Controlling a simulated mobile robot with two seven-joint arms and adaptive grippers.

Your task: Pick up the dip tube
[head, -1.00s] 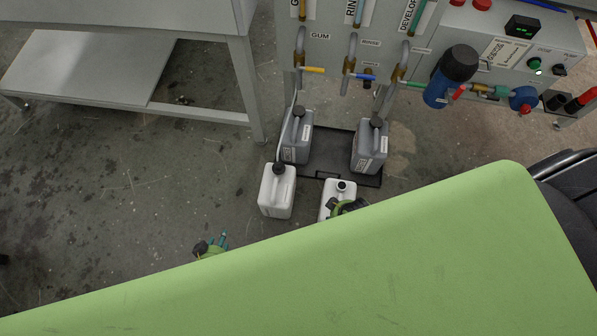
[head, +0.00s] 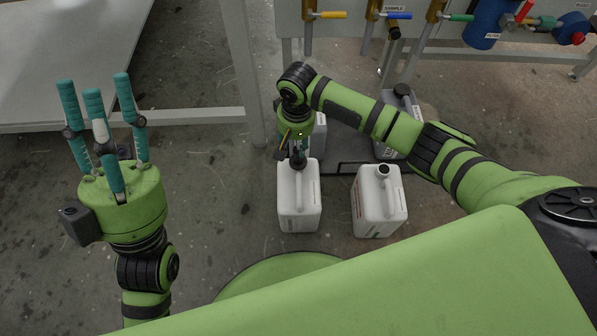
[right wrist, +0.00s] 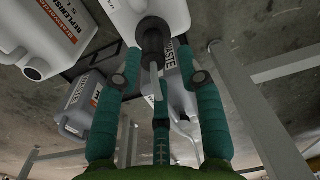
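The dip tube (right wrist: 152,36) shows in the right wrist view as a black cap with a grey stem, fitted at the mouth of a white jug (right wrist: 120,22). In the head view that jug (head: 299,205) stands on the floor, with the black cap (head: 297,163) on top, partly covered by my right gripper (head: 296,147). In the right wrist view my right gripper (right wrist: 160,68) is open, its teal fingers spread around the stem. Contact cannot be made out. My left gripper (head: 95,92) is open and empty, fingers up, far left of the jugs.
A second white jug (head: 379,208) with an open mouth stands to the right; its label reads replenisher in the wrist view. Grey jugs (head: 400,110) stand behind on a black tray (head: 345,174). A table frame (head: 245,70) is at back left; valves (head: 380,14) are above.

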